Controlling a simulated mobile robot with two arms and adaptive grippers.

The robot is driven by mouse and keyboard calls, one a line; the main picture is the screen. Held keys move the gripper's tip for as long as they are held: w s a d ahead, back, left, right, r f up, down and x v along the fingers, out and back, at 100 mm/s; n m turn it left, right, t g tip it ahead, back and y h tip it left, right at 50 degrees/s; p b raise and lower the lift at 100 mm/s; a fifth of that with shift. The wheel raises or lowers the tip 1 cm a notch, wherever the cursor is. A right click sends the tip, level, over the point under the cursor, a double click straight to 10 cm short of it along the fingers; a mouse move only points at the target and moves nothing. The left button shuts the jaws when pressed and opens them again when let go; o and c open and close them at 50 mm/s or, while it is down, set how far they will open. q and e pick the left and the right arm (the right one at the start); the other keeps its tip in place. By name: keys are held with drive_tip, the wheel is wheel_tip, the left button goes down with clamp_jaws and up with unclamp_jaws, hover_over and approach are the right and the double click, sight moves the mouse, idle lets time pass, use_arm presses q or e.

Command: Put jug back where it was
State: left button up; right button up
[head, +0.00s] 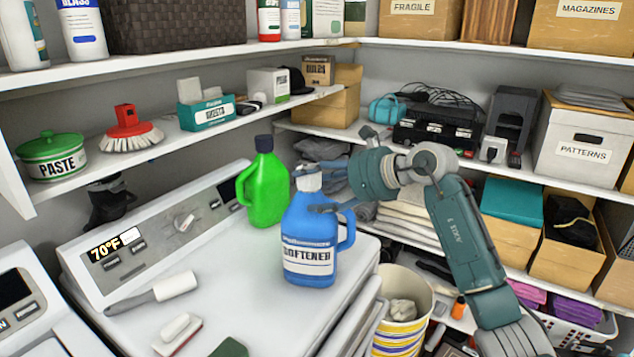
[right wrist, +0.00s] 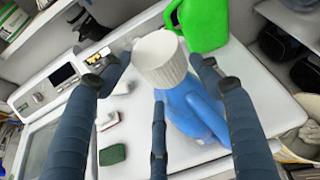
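A blue jug (head: 308,238) with a white cap and a "SOFTENER" label stands upright on the white washing machine top, its handle to the right. A green jug (head: 265,185) with a dark cap stands behind it to the left. My right gripper (head: 310,188) comes in from the right, its fingers spread about the blue jug's cap and neck. In the right wrist view the white cap (right wrist: 160,58) lies between the open fingers, with gaps showing beside it. Contact lower down cannot be told. My left gripper is not in view.
A brush (head: 160,292) and a scrubber (head: 178,333) lie on the machine top at the left. A striped bin (head: 402,320) stands right of the machine. Shelves hold a green "PASTE" pot (head: 50,160), a red brush (head: 128,130) and boxes. The lower left shelf has bare stretches.

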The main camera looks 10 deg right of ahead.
drive_tip(key=shift+s+r, duration=0.1)
drive_tip(key=shift+r, duration=0.05)
drive_tip(key=shift+d, duration=0.15)
drive_tip(key=shift+s+d, duration=0.1)
drive_tip(key=shift+d, duration=0.1)
drive_tip(key=b+v, duration=0.3)
drive_tip(key=v, duration=0.8)
drive_tip(key=shift+s+b, duration=0.25)
drive_tip(key=shift+b, duration=0.15)
drive_tip(key=shift+r, duration=0.1)
